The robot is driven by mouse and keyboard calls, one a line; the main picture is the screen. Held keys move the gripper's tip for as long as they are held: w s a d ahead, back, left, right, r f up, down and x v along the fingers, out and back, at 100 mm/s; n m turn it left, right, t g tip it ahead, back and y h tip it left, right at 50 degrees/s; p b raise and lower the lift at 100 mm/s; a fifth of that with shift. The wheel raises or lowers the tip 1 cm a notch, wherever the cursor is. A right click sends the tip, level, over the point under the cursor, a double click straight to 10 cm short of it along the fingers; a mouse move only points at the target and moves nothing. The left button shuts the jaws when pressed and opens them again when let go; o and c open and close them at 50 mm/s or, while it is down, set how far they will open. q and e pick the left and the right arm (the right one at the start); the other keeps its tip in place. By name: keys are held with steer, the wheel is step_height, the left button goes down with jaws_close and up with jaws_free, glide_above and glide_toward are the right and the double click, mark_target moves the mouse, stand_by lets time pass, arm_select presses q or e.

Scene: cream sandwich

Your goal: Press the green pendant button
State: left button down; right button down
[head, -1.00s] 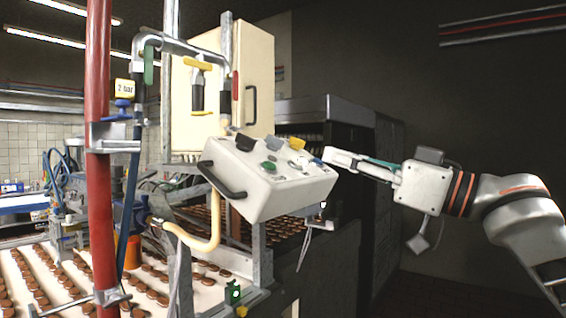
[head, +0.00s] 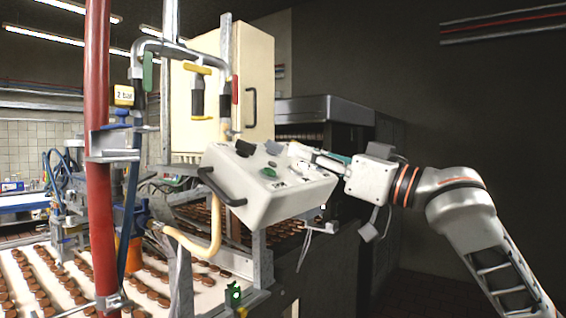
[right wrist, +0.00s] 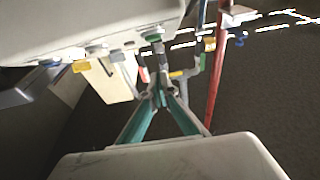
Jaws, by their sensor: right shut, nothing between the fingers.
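The pendant (head: 285,200) is a pale box with a sloped panel of several buttons and switches, with a dark handle on its left. The green button (head: 268,172) is a raised green cap on the panel; it also shows in the right wrist view (right wrist: 154,38). My right gripper (head: 294,150) is shut and empty. In the head view its tip overlaps the far right part of the panel, right of and beyond the green button. In the right wrist view the shut tips (right wrist: 160,88) are apart from the button. My left gripper is not in view.
A red post (head: 97,190) and metal pipes stand left of the pendant. A cream cabinet (head: 222,95) is behind it. A conveyor (head: 125,285) with rows of brown biscuits runs below left. A yellow button (right wrist: 80,66) is also on the panel.

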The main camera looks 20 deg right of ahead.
mark_target(269, 173)
steer(key=w+a, duration=0.1)
steer(key=w+a+f, duration=0.1)
steer(key=w, duration=0.1)
steer(key=shift+a+f, duration=0.1)
steer(key=shift+a, duration=0.1)
steer(key=shift+w+a+f+p, duration=0.1)
steer(key=shift+w+f+p, duration=0.15)
steer(key=shift+f, duration=0.55)
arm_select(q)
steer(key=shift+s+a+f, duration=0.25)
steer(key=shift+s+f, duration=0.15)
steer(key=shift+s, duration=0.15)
